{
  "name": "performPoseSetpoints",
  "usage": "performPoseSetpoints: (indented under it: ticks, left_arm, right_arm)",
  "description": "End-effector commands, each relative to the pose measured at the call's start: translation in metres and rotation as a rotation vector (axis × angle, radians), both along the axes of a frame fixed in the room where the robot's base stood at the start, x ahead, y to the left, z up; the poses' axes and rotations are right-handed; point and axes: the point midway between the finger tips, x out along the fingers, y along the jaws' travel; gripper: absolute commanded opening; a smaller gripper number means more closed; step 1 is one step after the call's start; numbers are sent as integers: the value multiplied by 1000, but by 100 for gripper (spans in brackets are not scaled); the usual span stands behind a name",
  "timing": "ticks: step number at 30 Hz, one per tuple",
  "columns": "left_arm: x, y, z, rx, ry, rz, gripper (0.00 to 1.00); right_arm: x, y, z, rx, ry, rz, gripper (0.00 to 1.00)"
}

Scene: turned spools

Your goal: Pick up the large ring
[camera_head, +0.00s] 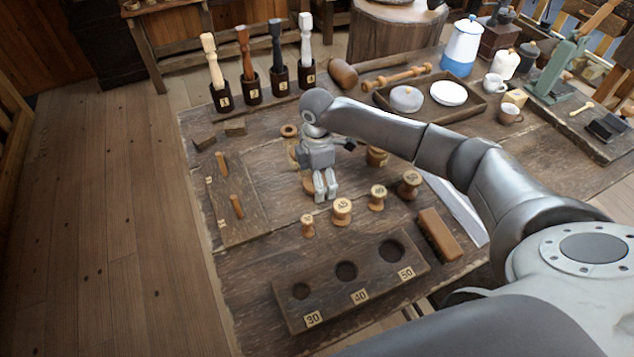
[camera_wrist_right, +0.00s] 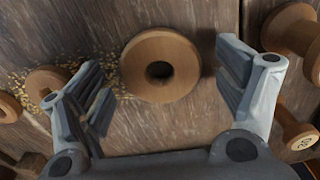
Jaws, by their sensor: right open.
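The large ring (camera_wrist_right: 140,67) is a flat, light-brown turned wooden disc with a round hole. In the right wrist view it lies on the tabletop, ahead of and between the spread fingers. In the head view only an edge of the ring (camera_head: 307,186) shows beside my right gripper, which hides the rest. My right gripper (camera_head: 325,197) points down over it, open, with nothing between its fingers; it also shows in the right wrist view (camera_wrist_right: 168,100). A smaller ring (camera_wrist_right: 46,84) lies left of the large one there, partly behind a finger. My left gripper is not in view.
Several spools (camera_head: 342,211) stand close to the gripper's near side. A dark block with three holes (camera_head: 325,297) lies nearer, marked 30, 40 and 50. A small ring (camera_head: 289,131) lies farther back. A brown block (camera_head: 440,235) is at right.

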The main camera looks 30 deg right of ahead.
Motion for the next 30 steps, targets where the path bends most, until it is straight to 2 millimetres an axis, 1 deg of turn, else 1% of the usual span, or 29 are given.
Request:
performPoseSetpoints:
  ticks: [3, 4, 12, 15, 22, 25, 28, 30]
  left_arm:
    - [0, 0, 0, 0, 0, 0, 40]
    - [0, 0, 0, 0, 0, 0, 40]
    - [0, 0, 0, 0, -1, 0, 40]
    - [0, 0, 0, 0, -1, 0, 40]
    - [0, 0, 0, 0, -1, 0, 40]
    - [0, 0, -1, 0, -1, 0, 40]
    - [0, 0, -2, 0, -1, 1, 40]
    - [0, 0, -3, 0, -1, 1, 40]
  right_arm:
    - [0, 0, 0, 0, 0, 0, 88]
    - [0, 0, 0, 0, 0, 0, 85]
    - [0, 0, 0, 0, 0, -1, 51]
    - [0, 0, 1, 0, 0, -1, 40]
    - [0, 0, 1, 0, 0, -1, 40]
    - [0, 0, 4, 0, 0, -1, 40]
    - [1, 0, 12, 0, -1, -2, 40]
    - [1, 0, 21, 0, -2, -1, 40]
